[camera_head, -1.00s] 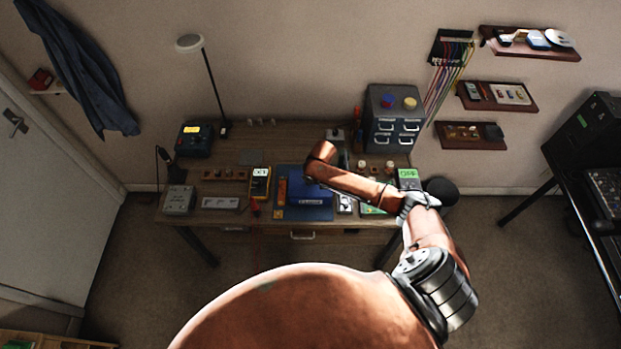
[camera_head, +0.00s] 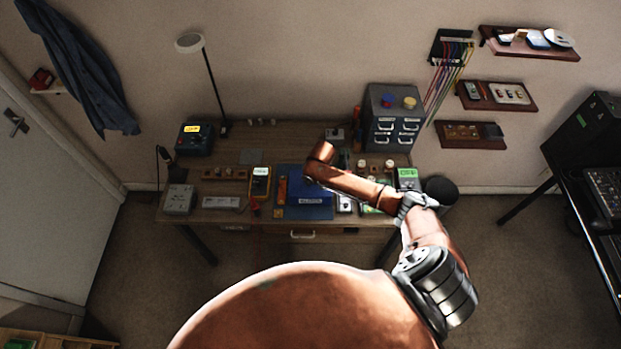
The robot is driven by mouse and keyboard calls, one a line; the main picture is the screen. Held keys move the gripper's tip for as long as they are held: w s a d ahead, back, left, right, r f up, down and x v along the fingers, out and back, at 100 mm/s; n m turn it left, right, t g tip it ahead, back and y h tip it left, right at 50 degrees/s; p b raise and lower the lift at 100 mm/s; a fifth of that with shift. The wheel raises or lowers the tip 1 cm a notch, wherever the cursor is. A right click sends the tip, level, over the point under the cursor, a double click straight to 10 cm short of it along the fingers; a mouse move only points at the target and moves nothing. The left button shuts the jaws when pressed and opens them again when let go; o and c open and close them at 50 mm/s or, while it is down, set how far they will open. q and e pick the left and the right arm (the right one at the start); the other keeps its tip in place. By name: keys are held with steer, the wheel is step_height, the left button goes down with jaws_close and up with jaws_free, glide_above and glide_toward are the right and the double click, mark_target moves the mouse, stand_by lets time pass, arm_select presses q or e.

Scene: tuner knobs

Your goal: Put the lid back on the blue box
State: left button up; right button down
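The blue box (camera_head: 308,200) stands on a blue mat (camera_head: 284,213) at the middle of the desk, with a pale label on its front. I cannot make out its lid as a separate piece. My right arm reaches in from the right, and its wrist end is just above the back of the box. The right gripper is small and mostly hidden at the arm's end, so its fingers and anything in them cannot be made out. My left gripper is not in view.
The desk (camera_head: 240,215) holds a yellow multimeter (camera_head: 260,183) left of the mat and a grey power unit (camera_head: 179,199) farther left. A drawer cabinet (camera_head: 391,118) stands at the back right. A lamp (camera_head: 206,75) rises at the back.

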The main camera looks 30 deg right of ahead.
steer(key=c, duration=1.8)
jaws_free()
